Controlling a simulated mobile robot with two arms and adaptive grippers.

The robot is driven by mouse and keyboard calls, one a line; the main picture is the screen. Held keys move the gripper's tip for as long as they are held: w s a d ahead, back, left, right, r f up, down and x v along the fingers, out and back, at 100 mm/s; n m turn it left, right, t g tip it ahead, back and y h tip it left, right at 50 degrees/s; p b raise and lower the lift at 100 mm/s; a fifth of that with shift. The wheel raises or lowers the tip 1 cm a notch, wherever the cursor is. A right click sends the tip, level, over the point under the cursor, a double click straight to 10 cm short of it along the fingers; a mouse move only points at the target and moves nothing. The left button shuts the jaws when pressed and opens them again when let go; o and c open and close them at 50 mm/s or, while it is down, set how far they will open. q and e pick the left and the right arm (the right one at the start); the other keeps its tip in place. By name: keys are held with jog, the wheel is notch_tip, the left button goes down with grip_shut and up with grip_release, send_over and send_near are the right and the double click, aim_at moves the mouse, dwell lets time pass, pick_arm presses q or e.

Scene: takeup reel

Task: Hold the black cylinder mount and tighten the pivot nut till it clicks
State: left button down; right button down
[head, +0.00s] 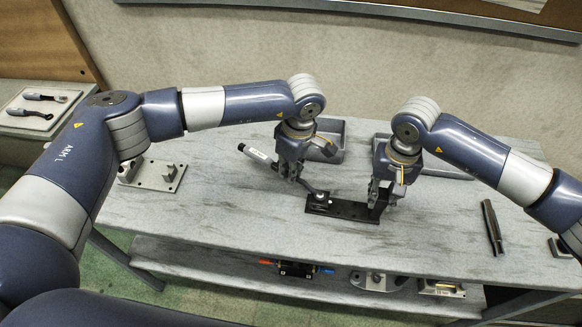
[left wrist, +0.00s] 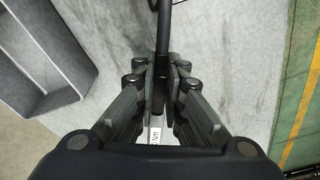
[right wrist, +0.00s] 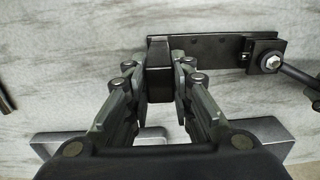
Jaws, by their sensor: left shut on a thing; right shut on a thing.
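The black cylinder mount (head: 348,210) lies on the grey worktable as a flat bar with an upright block at its right end. My right gripper (head: 384,192) is shut on that block; the right wrist view shows the block (right wrist: 159,52) between the fingers. The pivot nut (right wrist: 271,62) sits at the bar's other end, with the wrench's head at it. My left gripper (head: 289,175) is shut on the wrench (head: 258,154), which has a white label and a dark shaft (left wrist: 163,25). Whether the wrench is fully seated on the nut cannot be told.
Two grey trays (head: 331,130) stand behind the grippers. A dark rod (head: 492,228) lies at the right. A metal fixture (head: 153,175) sits at the left. Several parts lie on the lower shelf (head: 225,258). The table front is clear.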

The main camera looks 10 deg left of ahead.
pick_arm(q)
jog(key=shift+a+n, duration=0.1)
jog(key=shift+n, duration=0.2)
jog(key=shift+r, duration=0.1)
jog(key=shift+r+h, duration=0.25)
jog(key=shift+h, duration=0.05)
jog(key=shift+w+f+m, duration=0.15)
jog(key=shift+w+m, duration=0.25)
jog(key=shift+m, duration=0.1)
jog(key=shift+a, duration=0.1)
dwell(0.6)
jog(key=shift+r, duration=0.6)
